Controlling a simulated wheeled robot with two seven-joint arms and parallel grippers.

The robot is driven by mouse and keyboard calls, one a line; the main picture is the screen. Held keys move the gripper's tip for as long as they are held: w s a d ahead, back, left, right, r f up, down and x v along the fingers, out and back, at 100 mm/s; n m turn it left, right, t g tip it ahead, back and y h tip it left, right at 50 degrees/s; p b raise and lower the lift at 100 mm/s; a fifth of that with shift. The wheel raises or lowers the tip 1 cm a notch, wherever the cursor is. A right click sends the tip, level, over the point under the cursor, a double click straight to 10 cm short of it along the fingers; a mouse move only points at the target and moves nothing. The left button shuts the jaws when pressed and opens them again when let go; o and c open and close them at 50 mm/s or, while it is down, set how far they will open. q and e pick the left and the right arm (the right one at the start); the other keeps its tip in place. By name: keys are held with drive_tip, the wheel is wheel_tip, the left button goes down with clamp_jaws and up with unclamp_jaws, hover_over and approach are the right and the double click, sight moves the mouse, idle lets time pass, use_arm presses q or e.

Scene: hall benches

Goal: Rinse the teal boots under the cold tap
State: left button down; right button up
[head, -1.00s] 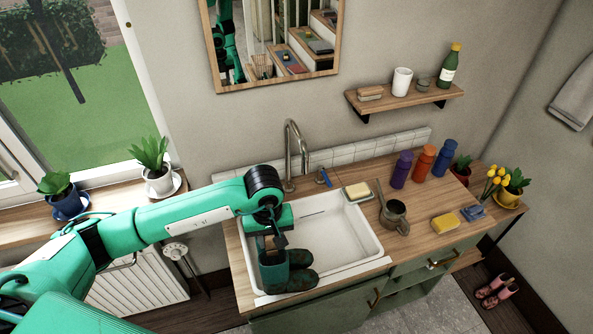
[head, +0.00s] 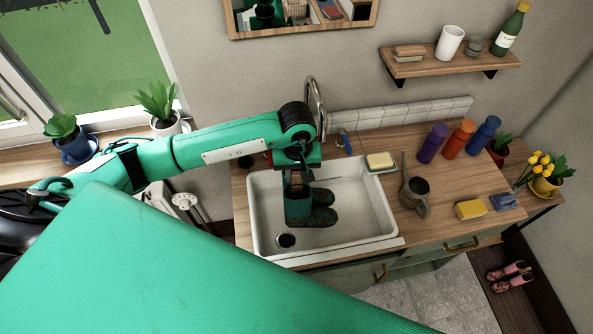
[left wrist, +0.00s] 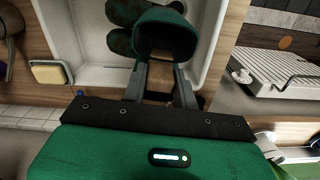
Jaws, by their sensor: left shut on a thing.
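The teal boots (head: 299,208) are inside the white sink (head: 378,212), with dark, brownish feet pointing right. My left gripper (head: 297,178) is shut on the top of the boots' shafts from above. In the left wrist view the boots (left wrist: 166,32) hang at the fingers (left wrist: 160,75), one shaft opening facing me. I cannot tell whether they touch the sink floor. The metal tap (head: 318,105) rises behind the sink; my arm hides its spout end, and no water shows. A blue tap handle (head: 345,143) stands right of it. My right gripper is not in view.
A soap dish with a yellow sponge (head: 380,160) sits on the sink's right rim. A metal jug (head: 415,192), yellow sponge (head: 469,209) and several bottles (head: 459,138) stand on the wooden counter. The drain (head: 286,241) is uncovered. A shelf (head: 447,60) hangs above.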

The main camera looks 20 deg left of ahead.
use_arm(q)
drive_tip(key=w+f+b, duration=0.2)
drive_tip(key=f, duration=0.2)
drive_tip(key=w+f+b, duration=0.2)
drive_tip(key=f, duration=0.1)
drive_tip(key=w+f+b, duration=0.2)
drive_tip(key=f, duration=0.2)
drive_tip(key=shift+a+f+b, duration=0.3)
drive_tip(key=shift+a, duration=0.1)
drive_tip(key=shift+f+b, duration=0.65)
drive_tip(key=shift+f, duration=0.2)
drive_tip(key=c, duration=1)
unclamp_jaws()
drive_tip(key=shift+s, duration=0.1)
drive_tip(key=shift+b, duration=0.3)
